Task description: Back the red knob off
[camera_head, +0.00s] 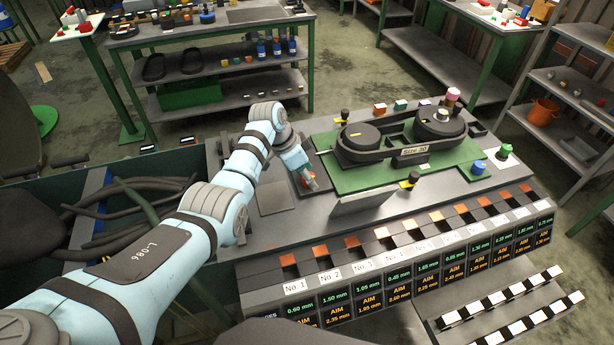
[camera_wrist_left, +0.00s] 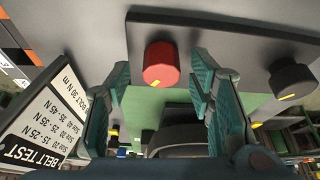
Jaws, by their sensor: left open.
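The red knob (camera_wrist_left: 160,66) is a short round cap with a yellow mark on its rim, on a dark grey panel in the left wrist view. In the head view the red knob (camera_head: 309,176) shows only partly beside my fingers. My left gripper (camera_head: 306,178) is open. In the left wrist view its two fingers (camera_wrist_left: 161,84) stand on either side of the knob, with gaps visible between them and the knob. My right gripper is in neither view.
A black knob (camera_wrist_left: 292,77) sits on the same panel. A tilted "BELT TEST" card (camera_wrist_left: 42,122) stands near the left finger. In the head view, a black belt housing (camera_head: 400,140) lies on a green plate (camera_head: 335,181), and a row of numbered bins (camera_head: 400,262) lines the front.

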